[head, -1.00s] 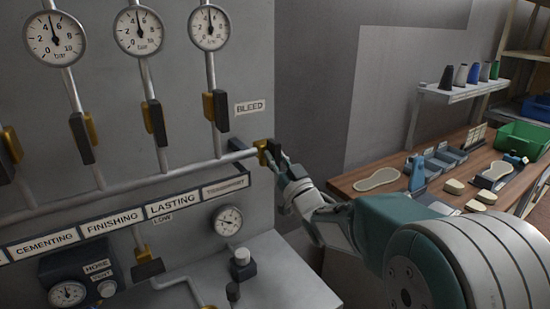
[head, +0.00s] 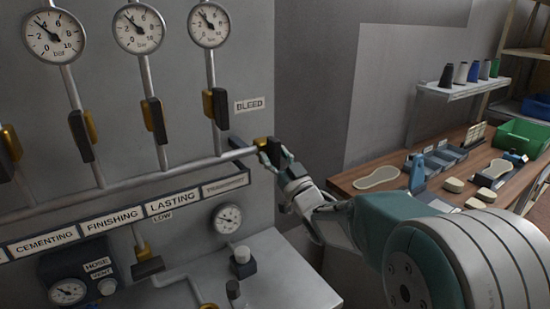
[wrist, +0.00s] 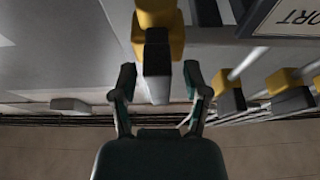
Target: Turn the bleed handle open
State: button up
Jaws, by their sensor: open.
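The bleed valve's yellow body (head: 262,143) sits at the right end of the horizontal pipe, below and right of the BLEED label (head: 249,104). In the wrist view the yellow body (wrist: 157,22) is at the top. Its handle (wrist: 156,58), dark near the body and grey at the end, points toward my gripper (wrist: 158,85). The gripper is open, one finger on each side of the handle, with visible gaps. In the head view my gripper (head: 273,157) is at the valve and partly hides the handle.
Three gauges (head: 208,25) show at the top, over dark-handled valves (head: 220,108) on the pipe. A label strip (head: 173,204) runs below. A wooden bench (head: 350,180) with trays and lasts stands right. A grey counter (head: 275,255) lies below the panel.

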jog(key=v, duration=1.2)
jog(key=shift+f, duration=0.1)
jog(key=s+d+f+m+g+h, duration=0.2)
jog(key=s+d+m+g+h, duration=0.35)
jog(key=d+h, duration=0.55)
jog(key=s+f+m+g+h, duration=0.1)
jog(key=s+f+g, duration=0.3)
jog(key=s, duration=1.5)
jog(key=g, duration=0.3)
jog(key=shift+s+f+h, duration=0.2)
jog(key=shift+s+h, duration=0.1)
jog(key=shift+s, duration=0.1)
